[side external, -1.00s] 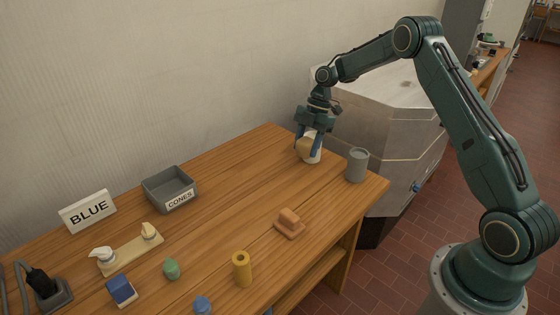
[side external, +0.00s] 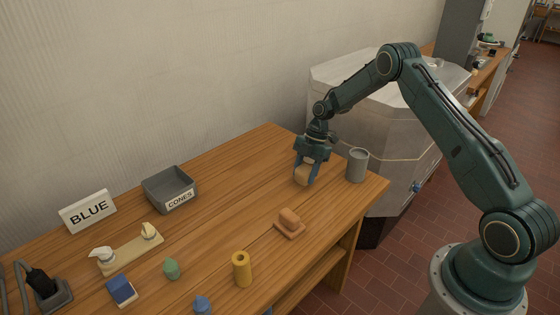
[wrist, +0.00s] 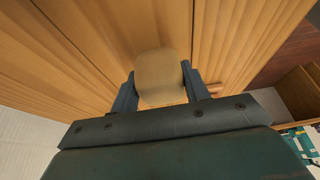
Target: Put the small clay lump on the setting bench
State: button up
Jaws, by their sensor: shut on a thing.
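My gripper (side external: 306,168) is shut on a tan, rounded clay lump (side external: 303,176), low over the far right part of the wooden bench (side external: 240,170). In the wrist view the lump (wrist: 160,75) sits between the two fingers of my gripper (wrist: 158,92). I cannot tell whether its underside touches the bench top. A brown-orange lump on a flat slab (side external: 289,223) lies nearer the bench's front edge, apart from my gripper.
A grey cup (side external: 357,165) stands close to the right of my gripper. The bench's middle is clear.

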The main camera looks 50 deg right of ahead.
jog(key=shift+f, duration=1.2)
jog(key=shift+f, duration=0.15)
jog(key=o, duration=1.1)
jog(key=v, duration=1.2)
